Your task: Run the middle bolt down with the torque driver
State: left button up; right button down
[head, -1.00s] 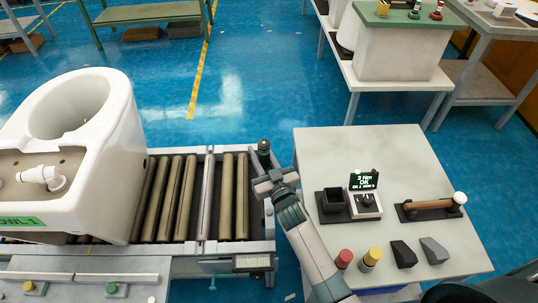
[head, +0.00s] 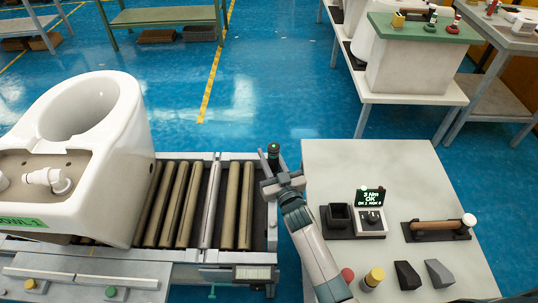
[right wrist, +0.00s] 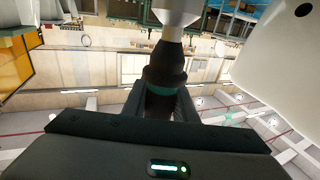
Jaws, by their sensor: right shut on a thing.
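My right gripper (head: 281,184) is shut on the torque driver (head: 273,153), a dark tool with a green band, held over the right end of the conveyor. In the right wrist view the driver (right wrist: 166,68) stands between my fingers, with a pale metal part at its far end. A white toilet (head: 85,150) sits on the conveyor at left, well apart from the driver. Its rear recess has a white pipe fitting (head: 48,179). I cannot make out the middle bolt. My left gripper is not in view.
The roller conveyor (head: 211,205) ends beside a grey table (head: 385,160). On the table are a black square holder (head: 339,217), a display (head: 371,196) reading "3 Nm OK", a wooden-handled tool (head: 438,226), and red and yellow knobs. Blue floor lies behind.

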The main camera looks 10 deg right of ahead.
pick_arm(q)
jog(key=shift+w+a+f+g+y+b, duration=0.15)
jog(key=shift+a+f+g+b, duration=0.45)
jog(key=shift+b, duration=0.65)
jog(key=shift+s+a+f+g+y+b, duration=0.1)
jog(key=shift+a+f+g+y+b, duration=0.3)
jog(key=shift+b, duration=0.85)
pick_arm(e)
notch_tip(320, 180, down, 6)
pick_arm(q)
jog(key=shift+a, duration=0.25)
pick_arm(e)
jog(key=shift+f, duration=0.1)
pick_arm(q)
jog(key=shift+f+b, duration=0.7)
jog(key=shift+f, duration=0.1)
pick_arm(e)
jog(key=shift+f, duration=0.95)
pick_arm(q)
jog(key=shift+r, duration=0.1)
pick_arm(e)
jog(key=shift+f, duration=0.35)
pick_arm(q)
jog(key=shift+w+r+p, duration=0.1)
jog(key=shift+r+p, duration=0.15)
jog(key=shift+p, duration=0.1)
dwell(0.6)
